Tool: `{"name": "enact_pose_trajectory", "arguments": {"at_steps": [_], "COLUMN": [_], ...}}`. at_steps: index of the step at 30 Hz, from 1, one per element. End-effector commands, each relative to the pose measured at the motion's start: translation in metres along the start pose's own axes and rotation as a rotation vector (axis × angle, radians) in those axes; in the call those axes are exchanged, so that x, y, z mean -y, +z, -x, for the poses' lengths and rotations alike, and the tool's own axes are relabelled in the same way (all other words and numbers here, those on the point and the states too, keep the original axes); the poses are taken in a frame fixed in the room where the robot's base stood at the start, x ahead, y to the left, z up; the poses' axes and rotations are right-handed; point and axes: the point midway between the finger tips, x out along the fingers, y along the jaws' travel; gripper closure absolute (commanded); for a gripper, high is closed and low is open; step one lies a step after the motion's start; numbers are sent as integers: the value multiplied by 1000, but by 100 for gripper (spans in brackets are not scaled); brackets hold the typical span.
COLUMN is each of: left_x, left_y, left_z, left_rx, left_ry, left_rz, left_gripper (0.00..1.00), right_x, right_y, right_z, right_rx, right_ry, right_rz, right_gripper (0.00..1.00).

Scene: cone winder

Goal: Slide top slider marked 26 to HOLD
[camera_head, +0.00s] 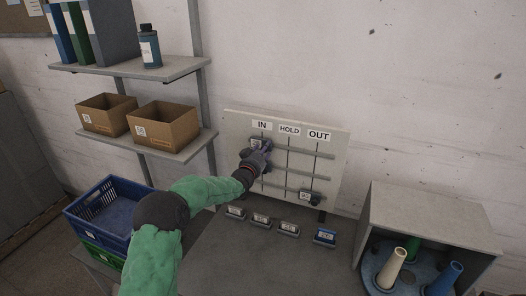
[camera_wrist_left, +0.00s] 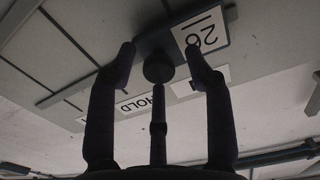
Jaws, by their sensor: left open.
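The board (camera_head: 333,160) carries IN, HOLD and OUT labels above three horizontal rails. The top slider (camera_head: 255,142) is at the left end of the top rail, under IN, and is partly hidden by my left gripper (camera_head: 258,158). In the left wrist view its white plate marked 26 (camera_wrist_left: 201,33) shows, with a dark round knob (camera_wrist_left: 158,68) beside it. My left gripper (camera_wrist_left: 160,58) is open, with fingers on either side of the knob and a third finger below it. I cannot tell whether they touch it. The HOLD label (camera_head: 289,131) is to the right of IN. My right gripper is out of view.
Another slider (camera_head: 306,195) sits on the bottom rail under OUT. Several small labelled blocks (camera_head: 260,219) stand on the table before the board. A grey open box (camera_head: 432,217) with cones is at the right. Blue crate (camera_head: 118,207) and shelves are at the left.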

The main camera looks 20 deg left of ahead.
Motion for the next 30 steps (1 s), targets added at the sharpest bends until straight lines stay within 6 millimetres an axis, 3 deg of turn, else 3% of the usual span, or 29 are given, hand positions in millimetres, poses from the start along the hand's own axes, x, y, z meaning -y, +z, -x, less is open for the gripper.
{"name": "enact_pose_trajectory", "arguments": {"at_steps": [6,8,12,23,30], "left_x": [0,0,0,-2,-41], "left_y": [0,0,0,-2,1], "left_z": [0,0,0,0,-1], "left_rx": [0,0,0,-4,-9], "left_ry": [0,0,0,0,3], "left_rz": [0,0,0,-1,1], "left_gripper": [48,62,100,100,100], "right_x": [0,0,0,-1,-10], "right_y": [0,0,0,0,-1], "right_z": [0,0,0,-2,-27], "right_rx": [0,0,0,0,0], "right_ry": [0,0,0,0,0], "right_rz": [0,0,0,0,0], "right_gripper": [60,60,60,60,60]}}
